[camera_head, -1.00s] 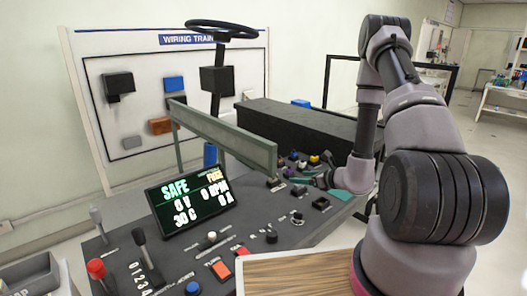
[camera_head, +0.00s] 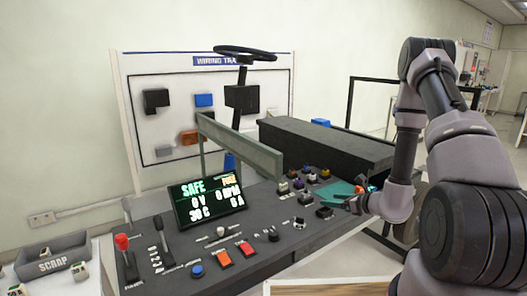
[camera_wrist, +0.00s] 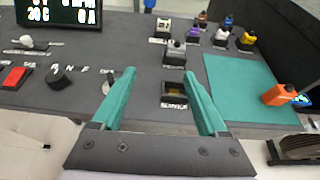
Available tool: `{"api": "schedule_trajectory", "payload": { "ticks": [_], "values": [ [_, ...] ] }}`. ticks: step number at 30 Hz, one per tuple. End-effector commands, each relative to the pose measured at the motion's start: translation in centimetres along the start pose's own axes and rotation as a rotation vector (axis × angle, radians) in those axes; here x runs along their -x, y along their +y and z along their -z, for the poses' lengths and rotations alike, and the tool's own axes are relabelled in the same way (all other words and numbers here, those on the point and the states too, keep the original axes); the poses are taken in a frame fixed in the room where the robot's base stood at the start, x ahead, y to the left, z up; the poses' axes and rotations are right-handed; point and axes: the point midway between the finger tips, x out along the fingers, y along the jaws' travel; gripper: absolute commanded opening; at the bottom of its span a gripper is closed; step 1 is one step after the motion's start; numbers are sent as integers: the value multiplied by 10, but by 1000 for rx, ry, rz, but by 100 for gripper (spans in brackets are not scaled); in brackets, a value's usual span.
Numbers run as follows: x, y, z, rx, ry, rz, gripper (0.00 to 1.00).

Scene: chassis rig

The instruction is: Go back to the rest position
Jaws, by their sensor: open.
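My gripper (camera_wrist: 162,95) shows in the wrist view with its two green fingers spread apart and nothing between them. Its fingers point over the dark console panel (camera_wrist: 135,73), near a small black socket (camera_wrist: 175,94) with a label below it. In the head view my gripper (camera_head: 352,203) is at the right end of the console, beside the green mat (camera_head: 340,188), partly hidden by my wrist. My arm reaches in from the right. Whether the fingertips touch the panel is hard to tell.
A screen (camera_head: 208,200) reading SAFE stands on the console. An orange object (camera_wrist: 280,94) lies at the mat's right edge. Several coloured parts stand behind the socket. A long black box (camera_head: 325,146) and a steering wheel (camera_head: 245,53) rise behind. A SCRAP bin (camera_head: 52,255) is at left.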

Motion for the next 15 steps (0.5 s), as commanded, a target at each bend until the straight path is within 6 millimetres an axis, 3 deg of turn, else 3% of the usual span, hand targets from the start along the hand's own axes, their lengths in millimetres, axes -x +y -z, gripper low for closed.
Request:
{"api": "schedule_trajectory", "payload": {
  "ticks": [8,15],
  "values": [
    [2,13,-37,71,-39,-82,76],
    [11,35,-86,181,-83,-200,76]
  ]
}}
